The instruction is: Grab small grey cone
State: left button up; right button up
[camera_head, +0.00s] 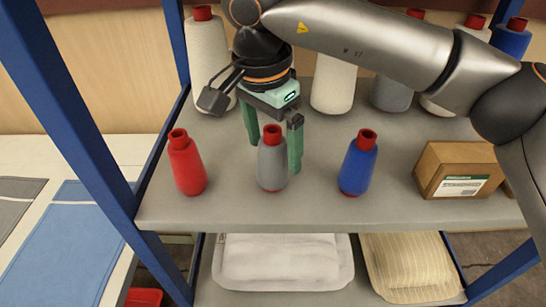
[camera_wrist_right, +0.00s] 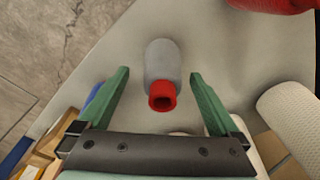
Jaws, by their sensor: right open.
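The small grey cone (camera_head: 271,168), with a red top, stands upright on the shelf between a red cone and a blue cone. My right gripper (camera_head: 272,150) comes down over it from above and behind, its two green fingers open. In the head view one finger is to the left of and behind the cone, the other close to its right. In the right wrist view the grey cone (camera_wrist_right: 161,64) sits between and slightly ahead of the open fingertips (camera_wrist_right: 160,72), with clear gaps on both sides. My left gripper is not in view.
A small red cone (camera_head: 187,165) stands left and a small blue cone (camera_head: 358,165) right on the grey shelf (camera_head: 230,210). A cardboard box (camera_head: 455,170) is further right. Large cones, including a white one (camera_head: 333,85), stand behind. A blue post (camera_head: 85,130) borders the left.

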aim_at(274, 157)
jog(key=shift+w+d+f, duration=0.1)
jog(key=shift+w+f, duration=0.05)
jog(key=shift+f, duration=0.75)
jog(key=shift+w+f, duration=0.15)
jog(key=shift+f, duration=0.7)
grip_shut()
jog(key=shift+r, duration=0.1)
